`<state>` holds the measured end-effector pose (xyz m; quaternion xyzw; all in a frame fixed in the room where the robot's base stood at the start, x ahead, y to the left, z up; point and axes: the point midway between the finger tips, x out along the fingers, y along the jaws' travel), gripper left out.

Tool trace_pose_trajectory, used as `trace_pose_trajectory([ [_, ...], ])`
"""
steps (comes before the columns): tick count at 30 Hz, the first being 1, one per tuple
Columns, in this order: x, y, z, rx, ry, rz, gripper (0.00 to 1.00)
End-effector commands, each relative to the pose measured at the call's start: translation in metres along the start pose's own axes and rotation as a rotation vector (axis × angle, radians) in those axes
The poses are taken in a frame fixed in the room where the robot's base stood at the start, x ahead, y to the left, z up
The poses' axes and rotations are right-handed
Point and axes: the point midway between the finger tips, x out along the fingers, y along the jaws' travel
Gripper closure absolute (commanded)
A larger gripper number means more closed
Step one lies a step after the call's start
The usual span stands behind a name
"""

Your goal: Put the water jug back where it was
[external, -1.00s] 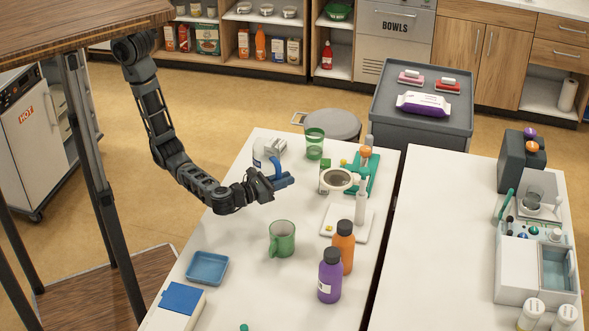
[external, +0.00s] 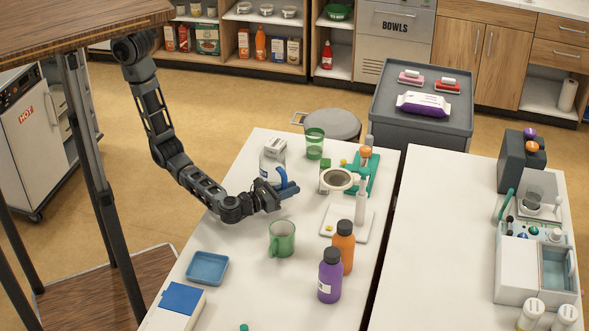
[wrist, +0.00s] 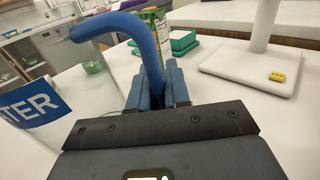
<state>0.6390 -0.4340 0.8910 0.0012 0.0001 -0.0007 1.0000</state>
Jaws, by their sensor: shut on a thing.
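The water jug (external: 266,169) is pale with a blue handle (external: 283,178), on the far left part of the near white table. My gripper (external: 287,190) is shut on that handle, at the jug's right side. In the wrist view the blue handle (wrist: 150,45) rises between the fingers (wrist: 158,85). The jug's side with a label ending in "TER" (wrist: 30,105) shows at the left there. The jug looks upright. My gripper and arm hide part of its lower side, and I cannot tell whether its base touches the table.
A green mug (external: 282,239) stands in front. A white stand (external: 347,223), orange bottle (external: 343,246) and purple bottle (external: 330,276) are to the right. Bare tabletop lies left of the mug.

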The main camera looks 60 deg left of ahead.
Motion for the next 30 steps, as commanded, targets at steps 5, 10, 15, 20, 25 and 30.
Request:
trace_pose_trajectory([
  [5, 0.0, 0.0, -0.002, 0.0, 0.0, 0.0, 0.74],
  [10, 0.0, 0.0, -0.002, 0.0, 0.0, 0.0, 0.58],
  [15, 0.0, 0.0, -0.002, 0.0, 0.0, 0.0, 0.58],
  [20, -0.001, 0.0, 0.002, 0.0, 0.0, 0.0, 0.58],
  [25, -0.025, 0.0, -0.001, 0.001, 0.001, -0.001, 0.58],
  [30, -0.061, -0.001, -0.001, 0.0, 0.001, -0.003, 0.58],
])
